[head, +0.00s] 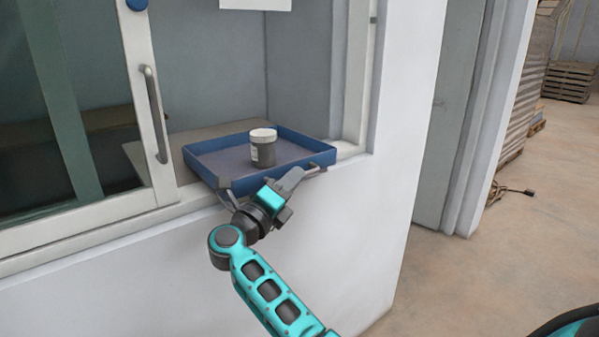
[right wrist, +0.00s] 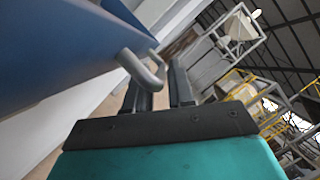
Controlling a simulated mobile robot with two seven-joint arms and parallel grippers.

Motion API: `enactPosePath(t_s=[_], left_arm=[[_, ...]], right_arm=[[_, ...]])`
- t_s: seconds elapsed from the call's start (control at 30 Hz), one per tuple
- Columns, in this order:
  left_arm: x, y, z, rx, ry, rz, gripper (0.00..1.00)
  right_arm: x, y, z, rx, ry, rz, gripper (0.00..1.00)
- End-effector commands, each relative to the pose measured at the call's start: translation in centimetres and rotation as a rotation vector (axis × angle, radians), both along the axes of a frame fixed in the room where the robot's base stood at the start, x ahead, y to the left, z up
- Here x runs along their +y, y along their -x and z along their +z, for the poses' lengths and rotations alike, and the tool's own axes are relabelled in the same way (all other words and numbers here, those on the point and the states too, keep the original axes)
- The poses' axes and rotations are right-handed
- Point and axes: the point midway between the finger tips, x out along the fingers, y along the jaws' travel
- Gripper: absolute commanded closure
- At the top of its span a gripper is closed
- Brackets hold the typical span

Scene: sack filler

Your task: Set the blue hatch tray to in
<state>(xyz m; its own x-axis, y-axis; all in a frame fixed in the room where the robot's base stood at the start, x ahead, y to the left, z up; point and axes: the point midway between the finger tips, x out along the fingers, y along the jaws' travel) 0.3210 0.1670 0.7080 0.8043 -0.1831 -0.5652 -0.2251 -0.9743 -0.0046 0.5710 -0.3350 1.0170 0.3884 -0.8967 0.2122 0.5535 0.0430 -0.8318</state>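The blue hatch tray (head: 203,167) sits in the hatch opening, its front part reaching out over the sill. A dark jar with a white lid (head: 263,150) stands upright on it. A grey handle (head: 316,170) runs along the tray's front; in the right wrist view its bent end (right wrist: 152,70) shows beside the blue tray wall (right wrist: 60,45). My right gripper (head: 291,180) is in front of the tray at the handle. Its fingers (right wrist: 160,92) stand apart, with the handle at the left finger; I cannot tell whether they touch. My left gripper is out of view.
A sliding glass window with a grey pull handle (head: 155,115) stands left of the opening. The white wall (head: 350,210) below the sill is close to my right arm. Open floor (head: 500,250) lies to the right, with a cable and pallets further back.

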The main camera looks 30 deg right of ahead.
Motion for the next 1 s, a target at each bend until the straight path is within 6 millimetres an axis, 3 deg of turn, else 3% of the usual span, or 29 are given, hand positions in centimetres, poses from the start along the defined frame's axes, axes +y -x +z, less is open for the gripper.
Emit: enactPosePath(t_s=[0.53, 0.8, 1.0], left_arm=[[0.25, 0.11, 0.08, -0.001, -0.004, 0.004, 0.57], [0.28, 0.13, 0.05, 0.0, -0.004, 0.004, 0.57], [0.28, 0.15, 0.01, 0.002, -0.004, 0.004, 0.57]], right_arm=[[-0.27, -0.06, 0.3, -0.001, 0.0, 0.001, 0.77], [-0.28, -0.05, 0.31, -0.001, 0.0, 0.001, 1.0], [-0.28, -0.05, 0.31, -0.001, 0.0, 0.001, 1.0]])
